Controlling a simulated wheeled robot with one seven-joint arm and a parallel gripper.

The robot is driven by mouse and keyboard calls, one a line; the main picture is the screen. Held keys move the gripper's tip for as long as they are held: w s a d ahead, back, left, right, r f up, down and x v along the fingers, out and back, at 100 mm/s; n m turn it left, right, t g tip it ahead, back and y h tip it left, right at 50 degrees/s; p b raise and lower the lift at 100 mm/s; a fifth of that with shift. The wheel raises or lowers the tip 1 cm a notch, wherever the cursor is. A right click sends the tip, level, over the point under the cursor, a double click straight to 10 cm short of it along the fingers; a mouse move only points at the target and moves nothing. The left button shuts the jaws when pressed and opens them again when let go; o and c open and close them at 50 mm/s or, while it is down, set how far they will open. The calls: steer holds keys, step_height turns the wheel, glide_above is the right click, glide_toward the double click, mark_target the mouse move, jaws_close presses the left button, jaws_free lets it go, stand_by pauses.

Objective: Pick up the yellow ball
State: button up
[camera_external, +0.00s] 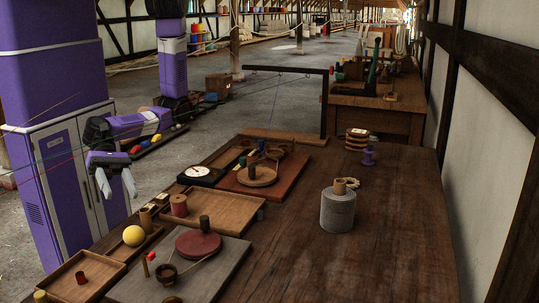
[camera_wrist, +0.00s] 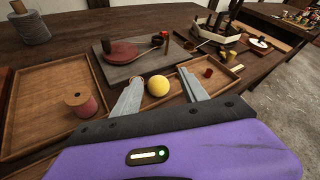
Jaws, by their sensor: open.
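The yellow ball (camera_external: 133,235) sits near the table's left edge, on or beside a narrow wooden holder between two shallow trays. In the wrist view the yellow ball (camera_wrist: 158,86) appears between my two finger lines, beyond the palm. My gripper (camera_external: 117,188) hangs left of and above the ball in the external view, apart from it, with its grey fingers pointing down. In the wrist view my gripper (camera_wrist: 161,78) has its fingers spread with nothing held. The ball's underside is not clearly seen.
A tray with a red spool (camera_external: 179,206) lies behind the ball. A tray with a small red piece (camera_external: 81,278) lies in front. A grey board with a red disc (camera_external: 198,243) stands to the right. A grey cylinder (camera_external: 338,212) stands farther right, with bare table around it.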

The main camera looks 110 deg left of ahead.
mark_target(130, 233)
steer(key=d+f+y+b, duration=0.1)
steer(key=f, duration=0.1)
steer(key=s+d+f+t+y+b, duration=0.1)
steer(key=d+f+y+b, duration=0.1)
steer(key=f, duration=0.1)
steer(key=shift+s+f+m+t+y+b, duration=0.3)
steer(key=shift+f+m+t+y, duration=0.05)
steer(key=shift+m+t+y, duration=0.05)
steer(key=shift+a+f+y, duration=0.1)
steer(key=shift+f+y, duration=0.2)
steer(key=shift+f, duration=0.05)
steer(key=shift+x, duration=3.8)
steer(key=shift+w+a+r, duration=0.1)
steer(key=shift+r, duration=0.1)
steer(key=c, duration=1)
